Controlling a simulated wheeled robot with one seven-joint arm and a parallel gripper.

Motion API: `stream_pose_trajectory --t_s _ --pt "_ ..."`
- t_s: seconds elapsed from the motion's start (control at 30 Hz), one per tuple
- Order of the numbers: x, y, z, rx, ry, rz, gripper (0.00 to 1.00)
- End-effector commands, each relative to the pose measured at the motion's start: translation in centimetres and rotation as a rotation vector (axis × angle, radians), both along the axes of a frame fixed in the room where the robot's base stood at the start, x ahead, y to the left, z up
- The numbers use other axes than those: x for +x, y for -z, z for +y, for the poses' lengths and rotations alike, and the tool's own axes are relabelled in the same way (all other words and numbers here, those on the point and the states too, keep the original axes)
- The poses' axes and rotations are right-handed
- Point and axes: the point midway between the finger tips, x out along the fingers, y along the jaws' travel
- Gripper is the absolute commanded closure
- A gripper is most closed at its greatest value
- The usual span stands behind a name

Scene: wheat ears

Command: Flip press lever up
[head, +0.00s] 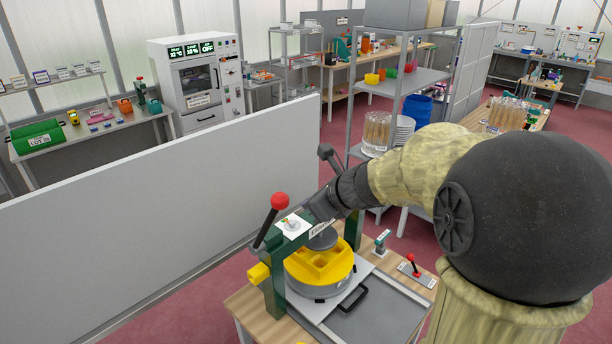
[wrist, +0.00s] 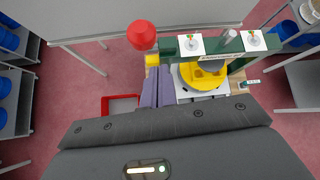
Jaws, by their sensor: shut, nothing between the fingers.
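The press has a green frame (head: 272,292) on a wooden table. Its lever, a dark rod with a red ball knob (head: 279,201), is on the left side of the frame and slants upward, knob at the top. The red knob (wrist: 141,34) also shows large in the wrist view, just beyond and slightly left of my fingertips. My gripper (wrist: 155,72) is shut and empty, its two fingers together beside the press; I cannot tell whether they touch the lever. In the head view my gripper (head: 318,208) is partly hidden around the frame's top.
A yellow mould (head: 320,262) sits in the press under a round plate. A small red-knobbed switch (head: 414,266) stands at the table's right. A grey partition (head: 160,215) stands behind and left. A red bin (wrist: 121,104) is on the left in the wrist view.

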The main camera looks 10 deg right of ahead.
Motion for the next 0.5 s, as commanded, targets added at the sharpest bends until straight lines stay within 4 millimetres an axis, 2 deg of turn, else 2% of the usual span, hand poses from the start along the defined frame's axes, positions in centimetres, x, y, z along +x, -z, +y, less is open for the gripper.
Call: stream_pose_trajectory --t_s 0.1,0.4,0.5 --pt "0.2 -2.2 0.6 -0.003 -0.008 -0.003 1.0" --pt "0.5 -5.9 1.6 -0.001 -0.016 0.0 1.0" --pt "0.5 -6.6 1.7 -0.002 -0.015 0.001 1.0"
